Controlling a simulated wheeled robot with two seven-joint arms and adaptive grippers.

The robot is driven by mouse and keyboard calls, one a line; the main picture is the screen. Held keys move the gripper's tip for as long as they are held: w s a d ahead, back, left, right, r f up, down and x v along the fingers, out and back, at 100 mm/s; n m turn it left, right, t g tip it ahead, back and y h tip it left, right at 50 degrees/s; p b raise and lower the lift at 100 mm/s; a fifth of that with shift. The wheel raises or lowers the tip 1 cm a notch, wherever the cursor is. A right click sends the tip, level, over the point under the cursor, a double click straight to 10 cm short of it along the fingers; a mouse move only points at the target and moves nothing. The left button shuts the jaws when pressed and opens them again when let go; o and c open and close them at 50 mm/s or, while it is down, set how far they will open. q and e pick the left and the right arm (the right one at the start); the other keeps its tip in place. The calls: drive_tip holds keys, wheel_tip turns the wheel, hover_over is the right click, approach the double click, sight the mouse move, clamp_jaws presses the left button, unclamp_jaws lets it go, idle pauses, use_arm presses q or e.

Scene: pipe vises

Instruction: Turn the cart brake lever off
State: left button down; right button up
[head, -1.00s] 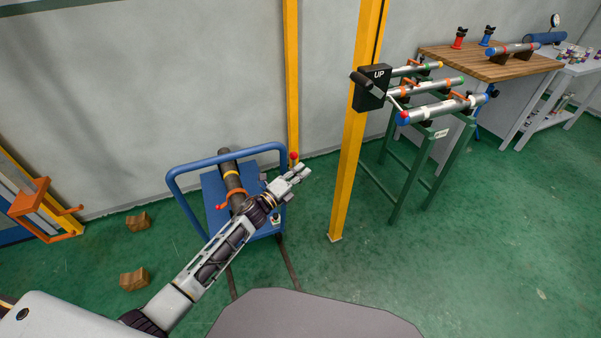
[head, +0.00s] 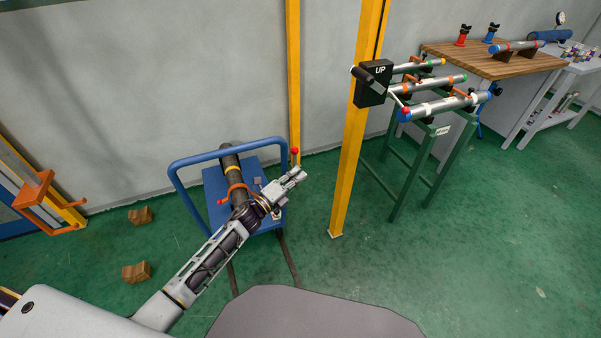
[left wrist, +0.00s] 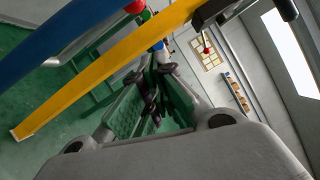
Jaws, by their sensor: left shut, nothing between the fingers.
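The blue cart (head: 214,186) stands by the wall with a dark pipe (head: 232,172) lying on it under an orange clamp. A red ball knob (head: 295,151), which looks like the end of the brake lever, shows at the cart's right side. The lever's shaft is mostly hidden. My left gripper (head: 298,174) is shut and empty, just below the knob and apart from it in the picture. Its closed fingers also show in the left wrist view (left wrist: 153,92), with nothing between them. My right gripper is not in view.
A yellow post (head: 349,170) with a black "UP" box (head: 373,83) stands right of the cart. Behind it is a green rack (head: 412,170) with several pipes. The floor at right is clear.

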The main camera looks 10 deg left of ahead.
use_arm(q)
drive_tip(key=v, duration=0.6)
drive_tip(key=shift+s, duration=0.25)
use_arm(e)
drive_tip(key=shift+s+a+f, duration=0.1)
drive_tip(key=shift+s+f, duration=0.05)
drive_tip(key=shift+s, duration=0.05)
use_arm(q)
drive_tip(key=shift+a+r, duration=0.1)
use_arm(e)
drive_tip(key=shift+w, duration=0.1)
